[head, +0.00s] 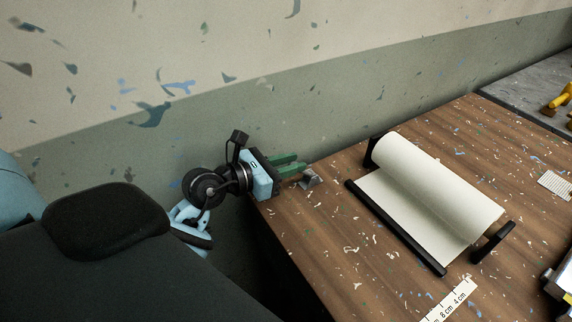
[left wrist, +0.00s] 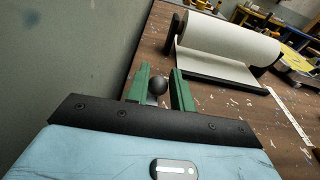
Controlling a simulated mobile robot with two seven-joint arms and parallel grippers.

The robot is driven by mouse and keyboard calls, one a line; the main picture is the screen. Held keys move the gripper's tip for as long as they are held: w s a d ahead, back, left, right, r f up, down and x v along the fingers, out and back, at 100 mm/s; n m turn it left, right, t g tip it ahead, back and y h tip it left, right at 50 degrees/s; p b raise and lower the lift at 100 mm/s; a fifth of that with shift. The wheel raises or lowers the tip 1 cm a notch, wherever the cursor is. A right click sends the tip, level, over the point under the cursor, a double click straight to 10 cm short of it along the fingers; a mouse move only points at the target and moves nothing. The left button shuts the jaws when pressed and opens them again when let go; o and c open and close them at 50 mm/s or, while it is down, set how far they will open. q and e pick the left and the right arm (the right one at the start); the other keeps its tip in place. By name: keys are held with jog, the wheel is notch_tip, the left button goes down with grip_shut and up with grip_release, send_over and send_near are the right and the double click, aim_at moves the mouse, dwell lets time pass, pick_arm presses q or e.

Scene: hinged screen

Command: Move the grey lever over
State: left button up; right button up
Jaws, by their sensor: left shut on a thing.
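The grey lever (head: 311,181) is a small grey piece at the left edge of the wooden table, by my fingertips in the head view. In the left wrist view, its dark round knob (left wrist: 157,86) sits between the green fingers. My left gripper (head: 301,169) reaches in from the left, and its fingers are shut on the lever; it also shows in the left wrist view (left wrist: 160,75). The lower part of the lever is mostly hidden by the fingers. My right gripper is not in view.
A white roll of sheet (head: 440,185) on a black stand lies right of the lever on the speckled table (head: 335,245). A ruler strip (head: 452,300) lies near the front. A wall (head: 330,100) rises close behind my left gripper. Yellow items (head: 560,98) stand far right.

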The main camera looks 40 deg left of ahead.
pick_arm(q)
jog(key=shift+w+d+r, duration=0.2)
jog(key=shift+w+r, duration=0.25)
jog(key=shift+r, duration=0.1)
jog(key=shift+f, duration=0.15)
grip_shut()
jog(key=shift+w+d+r+p, duration=0.3)
jog(key=shift+w+r+p, duration=0.25)
jog(key=shift+w+p, duration=0.15)
jog(key=shift+w+d+r, duration=0.1)
jog(key=shift+w, duration=0.2)
jog(key=shift+c, duration=0.8)
grip_release()
jog(key=o, duration=0.5)
jog(key=shift+c, duration=0.2)
